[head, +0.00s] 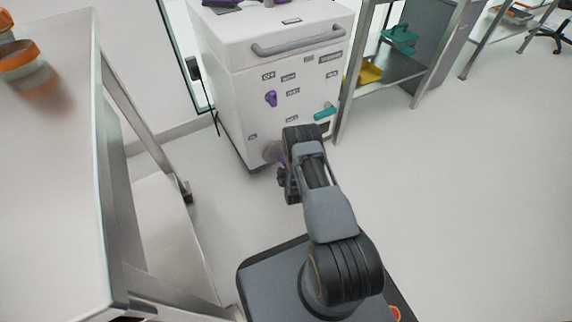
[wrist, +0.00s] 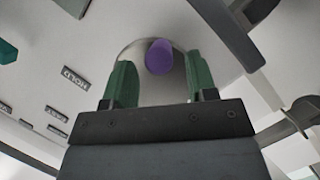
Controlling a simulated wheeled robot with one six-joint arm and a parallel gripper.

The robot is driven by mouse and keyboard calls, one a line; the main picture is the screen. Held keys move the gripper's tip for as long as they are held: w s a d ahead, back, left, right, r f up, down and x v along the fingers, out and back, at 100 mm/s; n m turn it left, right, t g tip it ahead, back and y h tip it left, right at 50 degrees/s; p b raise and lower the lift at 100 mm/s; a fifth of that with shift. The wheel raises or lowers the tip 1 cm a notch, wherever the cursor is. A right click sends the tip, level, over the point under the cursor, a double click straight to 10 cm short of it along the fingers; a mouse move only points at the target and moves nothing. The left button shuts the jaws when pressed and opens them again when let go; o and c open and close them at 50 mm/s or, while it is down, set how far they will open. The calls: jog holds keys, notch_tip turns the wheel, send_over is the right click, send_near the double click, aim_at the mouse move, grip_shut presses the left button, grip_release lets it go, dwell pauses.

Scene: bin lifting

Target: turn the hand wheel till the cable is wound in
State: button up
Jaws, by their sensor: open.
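The hand wheel (head: 270,152) is a pale grey disc low on the front of a white cabinet (head: 225,75). It is partly hidden behind my arm in the head view. In the wrist view, the wheel's round face (wrist: 150,88) carries a purple knob (wrist: 160,57). My gripper (wrist: 160,68) is open, with one green finger on each side of the knob and gaps between. In the head view my gripper (head: 285,180) is at the cabinet's lower front, its fingers unclear. A thin dark cord (head: 214,115) hangs at the cabinet's left side; I cannot tell whether it is the cable.
The cabinet front has a grey bar handle (head: 298,40), a purple lever (head: 271,98), a teal handle (head: 325,113) and several labels. A white table (head: 60,120) stands at left. A metal shelf (head: 395,70) stands right of the cabinet. The floor (head: 460,180) at right is clear.

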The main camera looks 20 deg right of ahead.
jog(key=shift+b+x, duration=0.5)
jog(key=shift+x, duration=1.15)
jog(key=c, duration=0.9)
jog(key=shift+d+r, duration=0.1)
jog(key=shift+d, duration=0.2)
jog(key=shift+a, duration=0.1)
jog(key=shift+a, duration=0.3)
